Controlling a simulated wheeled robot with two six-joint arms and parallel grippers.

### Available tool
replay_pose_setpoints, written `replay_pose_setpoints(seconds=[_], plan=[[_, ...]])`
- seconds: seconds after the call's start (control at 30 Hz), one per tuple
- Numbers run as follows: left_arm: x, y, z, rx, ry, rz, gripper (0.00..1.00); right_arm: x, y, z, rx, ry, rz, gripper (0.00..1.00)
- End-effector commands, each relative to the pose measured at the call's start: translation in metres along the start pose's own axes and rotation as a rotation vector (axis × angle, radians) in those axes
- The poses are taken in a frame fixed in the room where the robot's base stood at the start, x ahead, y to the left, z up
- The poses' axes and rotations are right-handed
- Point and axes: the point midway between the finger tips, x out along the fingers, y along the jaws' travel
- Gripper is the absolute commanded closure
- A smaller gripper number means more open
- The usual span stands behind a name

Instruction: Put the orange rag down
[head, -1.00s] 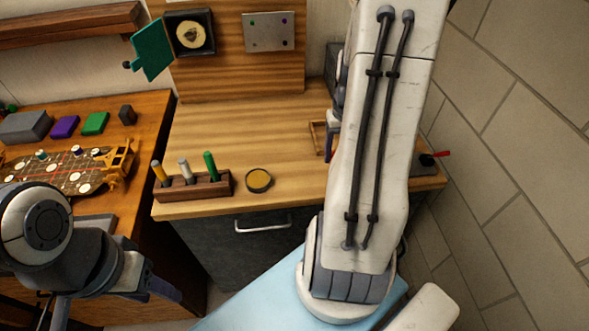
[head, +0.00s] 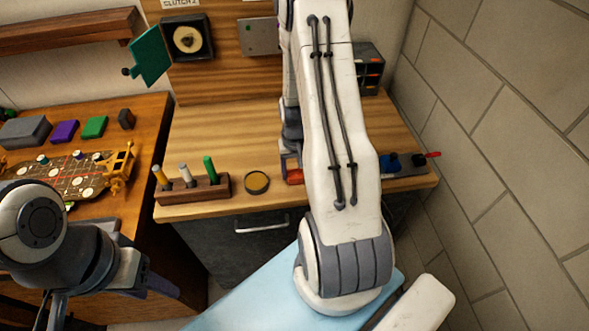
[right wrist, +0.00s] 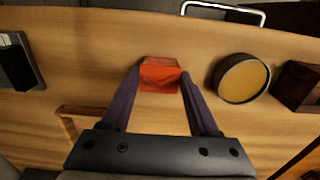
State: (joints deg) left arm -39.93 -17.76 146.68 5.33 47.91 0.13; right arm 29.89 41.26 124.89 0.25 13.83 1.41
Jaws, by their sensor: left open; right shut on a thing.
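The orange rag (head: 294,176) is a small red-orange folded piece over the middle of the wooden bench. In the right wrist view the rag (right wrist: 160,76) sits between the two fingertips of my right gripper (right wrist: 158,82), which is shut on it. In the head view my right gripper (head: 291,163) points down over the bench, partly hidden by my own arm. I cannot tell whether the rag touches the bench top. My left gripper (head: 150,286) is open and empty, low at the left, away from the rag.
A round tin (head: 256,182) and a wooden holder with pens (head: 193,190) stand left of the rag. A wooden frame (right wrist: 66,118) lies nearby on the bench (head: 230,135). A drawer handle (head: 262,223) juts from the front. A dark tray (head: 408,168) is at the right end.

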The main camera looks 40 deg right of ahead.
Motion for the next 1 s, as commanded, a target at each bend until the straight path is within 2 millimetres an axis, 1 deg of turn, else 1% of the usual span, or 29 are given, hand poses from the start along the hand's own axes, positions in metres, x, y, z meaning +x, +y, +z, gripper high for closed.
replay_pose_setpoints(seconds=[0.2,0.33,0.37,0.4,0.43,0.77,0.83,0.87,1.0], plan=[[0.000,0.000,0.000,0.000,0.000,0.000,0.50,0.000,0.000,0.000,0.000,0.001,0.000,0.83],[0.004,0.000,0.000,0.000,0.000,0.000,0.50,0.004,0.000,0.000,0.000,0.000,0.000,0.83],[0.004,0.000,0.000,0.000,0.000,0.000,0.50,0.004,0.000,0.000,0.000,0.000,0.000,0.35],[0.003,0.000,0.000,0.000,0.000,0.000,0.50,0.003,0.000,0.000,0.000,0.000,0.000,0.20],[0.003,0.000,0.000,0.000,0.000,0.000,0.50,0.003,0.000,0.000,0.000,0.000,0.000,0.09],[0.001,0.000,0.000,0.000,0.000,0.000,0.50,0.002,0.000,0.000,0.000,0.001,0.000,0.09],[-0.002,0.000,0.000,0.000,0.000,0.000,0.50,-0.003,0.000,0.000,0.000,0.001,0.000,0.09],[0.001,0.000,0.000,0.000,0.000,0.000,0.50,-0.004,0.000,-0.001,0.000,0.003,0.000,0.09],[0.007,-0.001,0.000,0.000,0.000,0.000,0.50,-0.022,0.000,-0.001,0.000,0.006,0.000,0.09]])
